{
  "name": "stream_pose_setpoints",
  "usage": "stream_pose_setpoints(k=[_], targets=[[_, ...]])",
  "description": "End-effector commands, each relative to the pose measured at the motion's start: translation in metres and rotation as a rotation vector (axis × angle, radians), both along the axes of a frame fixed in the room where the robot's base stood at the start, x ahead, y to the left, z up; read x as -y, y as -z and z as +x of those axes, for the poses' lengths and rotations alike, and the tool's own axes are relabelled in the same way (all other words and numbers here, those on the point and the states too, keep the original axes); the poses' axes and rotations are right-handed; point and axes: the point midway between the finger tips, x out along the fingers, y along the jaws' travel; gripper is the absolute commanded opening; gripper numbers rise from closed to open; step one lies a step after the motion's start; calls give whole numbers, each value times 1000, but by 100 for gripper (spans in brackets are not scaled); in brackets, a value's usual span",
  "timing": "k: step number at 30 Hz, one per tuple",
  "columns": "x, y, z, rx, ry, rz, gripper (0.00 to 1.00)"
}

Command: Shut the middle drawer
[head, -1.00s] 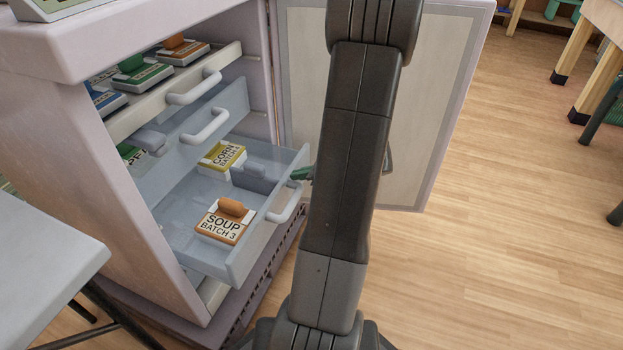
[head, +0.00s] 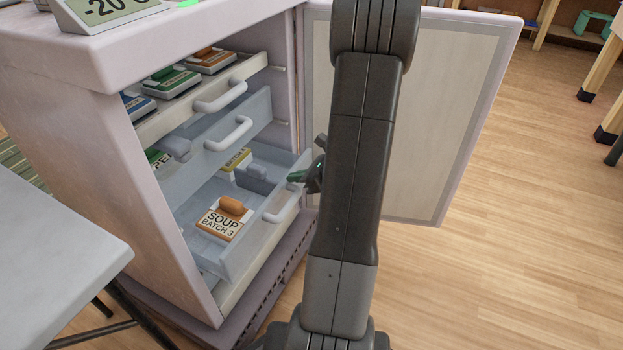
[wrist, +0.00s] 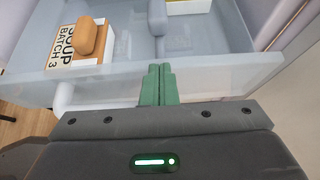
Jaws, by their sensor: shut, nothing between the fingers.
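A translucent blue drawer (head: 252,240) is pulled part way out of the white cabinet, below two other drawers. It holds an orange-and-white SOUP BATCH 3 box (head: 222,218) and a yellow-and-white box (head: 236,158) partly hidden by the drawer above. Its white handle (head: 283,203) is on the front.
The second drawer (head: 215,140) and white-fronted top drawer (head: 190,105) sit further in. The cabinet door (head: 410,120) stands open on the right, close behind my arm. A grey table (head: 60,240) is at the left; wooden floor (head: 470,270) is clear at right.

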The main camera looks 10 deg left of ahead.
Motion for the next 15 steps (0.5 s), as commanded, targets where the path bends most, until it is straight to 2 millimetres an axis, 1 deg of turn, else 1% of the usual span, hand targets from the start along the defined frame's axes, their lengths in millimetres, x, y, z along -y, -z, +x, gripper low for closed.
stream_pose_setpoints(k=[1, 6, 15], targets=[[-11, -2, 3, 0, -4, 1, 0], [-42, -2, 14, 1, -5, 0, 0], [-90, -1, 32, 0, -2, 0, 0]])
